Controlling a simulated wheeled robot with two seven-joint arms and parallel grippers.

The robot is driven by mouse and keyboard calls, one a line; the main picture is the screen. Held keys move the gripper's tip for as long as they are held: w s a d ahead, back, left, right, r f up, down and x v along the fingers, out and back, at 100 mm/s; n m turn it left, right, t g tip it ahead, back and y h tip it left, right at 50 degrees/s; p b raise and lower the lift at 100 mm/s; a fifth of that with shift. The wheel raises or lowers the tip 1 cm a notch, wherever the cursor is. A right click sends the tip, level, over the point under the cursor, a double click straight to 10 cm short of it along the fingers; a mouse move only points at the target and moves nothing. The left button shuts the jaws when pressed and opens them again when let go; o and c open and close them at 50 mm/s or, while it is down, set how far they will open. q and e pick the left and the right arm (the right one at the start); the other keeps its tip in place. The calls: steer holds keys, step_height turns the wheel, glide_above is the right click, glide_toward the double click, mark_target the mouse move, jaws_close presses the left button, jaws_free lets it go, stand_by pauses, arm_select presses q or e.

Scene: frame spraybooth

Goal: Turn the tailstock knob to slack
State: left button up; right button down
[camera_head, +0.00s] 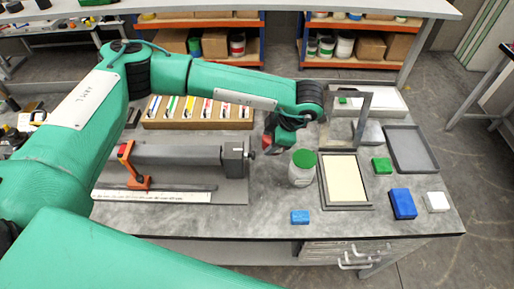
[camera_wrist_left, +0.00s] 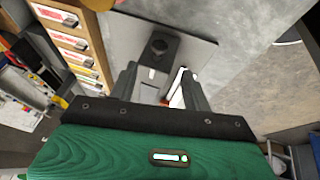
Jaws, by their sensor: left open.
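The tailstock (camera_head: 235,158) is a dark grey block at the right end of a long grey bar fixture on the bench. Its small knob (camera_head: 251,155) sticks out on the right side. In the left wrist view a dark block with a round knob (camera_wrist_left: 159,46) shows ahead of the fingertips, over a grey base plate (camera_wrist_left: 200,52). My left gripper (camera_head: 271,143) hangs just right of the tailstock, apart from the knob. In the left wrist view its two fingers (camera_wrist_left: 158,86) are spread, with no part held between them. My right gripper is not in view.
An orange clamp (camera_head: 128,165) stands at the fixture's left end. A wooden rack (camera_head: 180,124) of labelled slots lies behind it. A green-lidded jar (camera_head: 302,168) stands close right of my gripper. Frames, a grey tray (camera_head: 411,149) and coloured blocks fill the right side.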

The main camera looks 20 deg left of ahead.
mark_target(251, 155)
arm_select(q)
steer(key=p+x, duration=0.3)
steer(key=x, duration=0.7)
steer(key=shift+p, duration=0.35)
steer(key=c, duration=0.9)
steer(key=shift+c, duration=0.2)
